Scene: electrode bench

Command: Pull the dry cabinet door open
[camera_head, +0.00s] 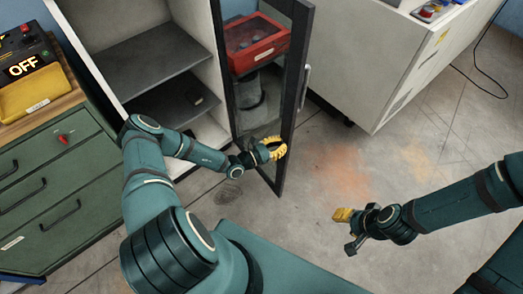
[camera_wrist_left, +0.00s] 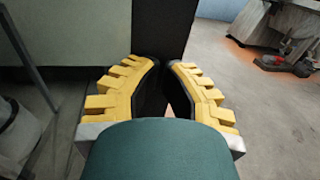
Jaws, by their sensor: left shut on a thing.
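The dry cabinet (camera_head: 207,42) is white with dark shelves, and its inside shows. Its door (camera_head: 288,115), a dark frame around a clear pane, stands swung out from the cabinet. A pale handle (camera_head: 304,88) is on the door's outer side. My left gripper (camera_head: 275,148) has its yellow fingers at the door's free edge, low down, below the handle. In the left wrist view the fingers (camera_wrist_left: 163,85) close around the dark door frame (camera_wrist_left: 163,30). My right gripper (camera_head: 347,230) is apart from the door, over the floor, with its fingers spread and empty.
A green drawer unit (camera_head: 50,190) with a yellow-and-black OFF box (camera_head: 32,75) stands at the left. A red case (camera_head: 255,42) shows behind the door's pane. A white bench (camera_head: 385,60) is at the right. Floor right of the door is clear.

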